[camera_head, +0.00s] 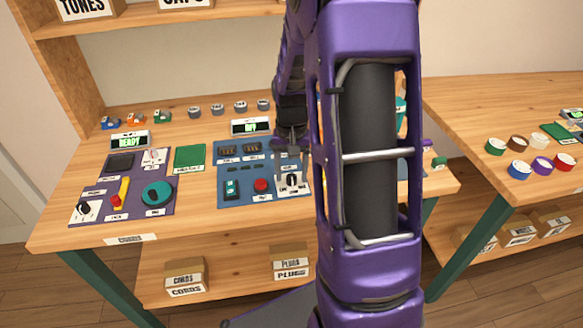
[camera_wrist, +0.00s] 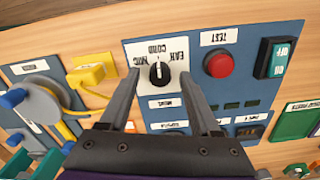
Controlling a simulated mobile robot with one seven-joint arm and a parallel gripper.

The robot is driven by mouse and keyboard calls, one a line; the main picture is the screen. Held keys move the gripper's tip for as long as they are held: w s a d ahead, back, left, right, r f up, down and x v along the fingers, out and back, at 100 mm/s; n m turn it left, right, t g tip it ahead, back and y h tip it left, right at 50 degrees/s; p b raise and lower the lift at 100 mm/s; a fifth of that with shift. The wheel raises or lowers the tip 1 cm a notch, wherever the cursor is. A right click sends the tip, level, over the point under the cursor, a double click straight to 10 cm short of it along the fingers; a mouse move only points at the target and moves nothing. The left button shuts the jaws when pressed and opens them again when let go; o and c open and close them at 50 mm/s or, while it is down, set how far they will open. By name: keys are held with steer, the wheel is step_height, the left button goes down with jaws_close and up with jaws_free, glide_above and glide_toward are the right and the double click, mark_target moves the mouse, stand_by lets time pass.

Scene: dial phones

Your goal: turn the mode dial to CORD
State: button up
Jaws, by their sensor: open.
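The mode dial is a black knob (camera_wrist: 159,74) on a white plate (camera_wrist: 172,87) with MIC, CORD and EAR labels, upside down in the wrist view. A pale mark shows on the knob; I cannot tell surely which label it points at. In the head view the knob (camera_head: 292,180) sits at the right front of the blue panel (camera_head: 237,196). My gripper (camera_wrist: 160,73) is open, its fingers on either side of the knob in the wrist view. I see no contact. In the head view my gripper (camera_head: 291,158) is above the dial.
A red button (camera_wrist: 218,63) and a green rocker switch (camera_wrist: 276,58) share the panel. A yellow block with a cord (camera_wrist: 92,75) lies beside it. A purple panel (camera_head: 140,195) with another knob (camera_head: 84,208) stands left. My arm hides the bench's right part.

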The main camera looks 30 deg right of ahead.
mark_target(291, 176)
step_height(291, 176, up, 17)
steer(key=p, duration=0.3)
steer(key=shift+r, duration=0.2)
